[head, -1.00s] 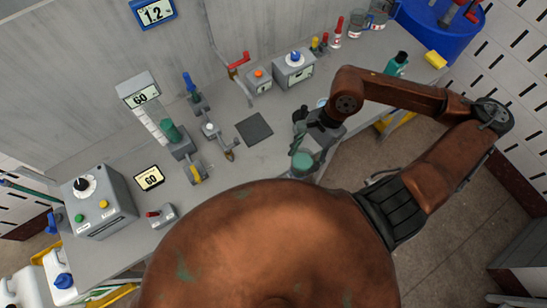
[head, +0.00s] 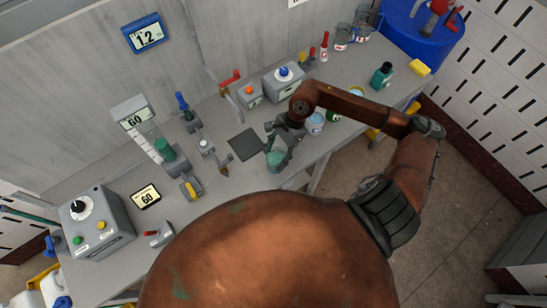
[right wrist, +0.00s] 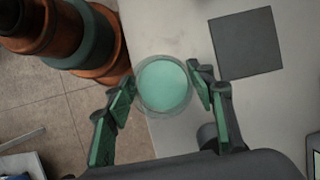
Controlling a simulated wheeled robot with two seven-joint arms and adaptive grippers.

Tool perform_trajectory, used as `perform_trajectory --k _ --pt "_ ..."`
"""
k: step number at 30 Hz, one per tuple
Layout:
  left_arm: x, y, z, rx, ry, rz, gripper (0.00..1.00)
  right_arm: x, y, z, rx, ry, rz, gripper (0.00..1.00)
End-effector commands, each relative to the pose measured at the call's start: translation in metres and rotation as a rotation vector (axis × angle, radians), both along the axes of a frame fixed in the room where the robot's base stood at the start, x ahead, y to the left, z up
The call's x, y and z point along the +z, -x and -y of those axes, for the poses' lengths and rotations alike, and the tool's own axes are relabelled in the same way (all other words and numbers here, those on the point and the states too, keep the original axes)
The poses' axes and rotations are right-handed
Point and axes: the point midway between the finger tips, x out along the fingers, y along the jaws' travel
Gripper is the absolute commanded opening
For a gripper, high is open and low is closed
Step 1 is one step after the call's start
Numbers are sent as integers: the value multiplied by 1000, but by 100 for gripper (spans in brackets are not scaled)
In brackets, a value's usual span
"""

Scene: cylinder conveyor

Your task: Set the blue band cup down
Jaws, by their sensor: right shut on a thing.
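My right gripper (head: 279,150) is shut around a clear cup with green contents (head: 277,161), over the front part of the grey bench. In the right wrist view the cup (right wrist: 163,85) sits between the two green-padded fingers (right wrist: 160,92), seen from above, rim toward the camera. No blue band shows on it in these views. A dark square pad (head: 244,145) lies on the bench just left of the held cup; it also shows in the right wrist view (right wrist: 246,43). Whether the cup's base touches the bench is hidden. My left gripper is out of view.
A cup with pale blue contents (head: 315,123) stands right of my gripper, with other cups beyond. A green-filled cylinder on a stand (head: 165,149) and valves stand left of the pad. The bench's front edge is close.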

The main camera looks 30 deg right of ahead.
Motion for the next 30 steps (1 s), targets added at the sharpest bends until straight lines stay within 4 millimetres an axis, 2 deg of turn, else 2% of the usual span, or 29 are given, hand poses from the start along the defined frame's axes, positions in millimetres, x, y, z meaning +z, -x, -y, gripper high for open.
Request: perform_trajectory --k 7,13,24,25,30 --pt "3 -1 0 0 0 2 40 -14 -11 -1 -1 -2 -1 5" --pt "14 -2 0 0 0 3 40 -39 -10 0 -1 -2 -1 5" --pt "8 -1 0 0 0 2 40 -46 -10 0 1 0 0 5" --pt "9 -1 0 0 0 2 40 -45 -10 0 1 1 0 52" --pt "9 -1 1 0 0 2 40 -45 -10 0 0 1 0 64"
